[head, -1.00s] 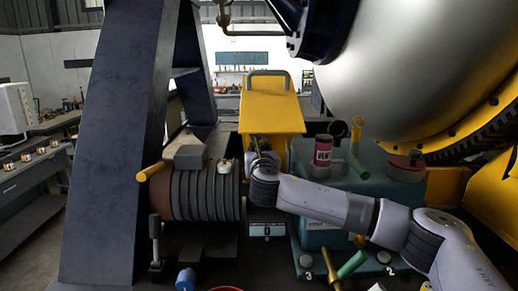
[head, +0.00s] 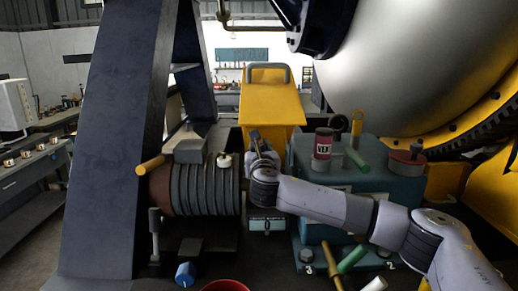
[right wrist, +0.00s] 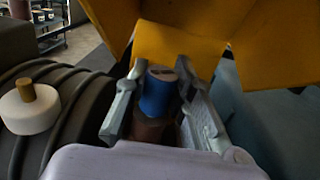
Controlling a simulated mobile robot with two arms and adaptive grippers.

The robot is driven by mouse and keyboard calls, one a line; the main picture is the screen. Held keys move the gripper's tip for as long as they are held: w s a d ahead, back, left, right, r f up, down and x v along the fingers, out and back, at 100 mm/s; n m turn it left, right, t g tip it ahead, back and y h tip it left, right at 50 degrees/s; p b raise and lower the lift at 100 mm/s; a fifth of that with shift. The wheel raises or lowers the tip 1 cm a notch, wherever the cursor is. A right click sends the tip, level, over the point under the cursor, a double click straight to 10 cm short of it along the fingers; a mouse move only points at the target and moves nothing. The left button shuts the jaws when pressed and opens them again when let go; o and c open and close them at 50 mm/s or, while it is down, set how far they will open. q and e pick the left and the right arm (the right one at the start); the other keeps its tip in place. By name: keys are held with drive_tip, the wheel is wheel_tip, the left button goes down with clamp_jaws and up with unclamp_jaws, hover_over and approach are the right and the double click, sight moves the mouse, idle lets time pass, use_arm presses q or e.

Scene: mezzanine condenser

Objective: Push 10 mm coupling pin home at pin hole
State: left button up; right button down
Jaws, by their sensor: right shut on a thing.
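My right gripper (head: 257,138) is above the right end of the ribbed dark coupling (head: 205,190), in front of the yellow housing. In the right wrist view its two fingers (right wrist: 155,95) stand on either side of a blue cylindrical piece (right wrist: 154,97) with a brownish top, and are shut on it. A brown part shows beneath the blue piece. I cannot tell for sure that this piece is the coupling pin. A tan peg in a white collar (right wrist: 30,108) stands upright on the coupling, left of the gripper. No pin hole can be made out. My left gripper is out of view.
The yellow housing (head: 271,100) stands close behind the gripper. A teal block (head: 372,180) with a pink-labelled can (head: 323,148) is to the right. A yellow rod (head: 150,165) sticks out at left. A blue cap (head: 185,273) and a red bowl (head: 225,286) are in front.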

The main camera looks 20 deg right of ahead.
drive_tip(key=shift+f, duration=0.55)
drive_tip(key=c, duration=1.3)
unclamp_jaws()
drive_tip(key=shift+s, duration=0.1)
drive_tip(key=v, duration=1.2)
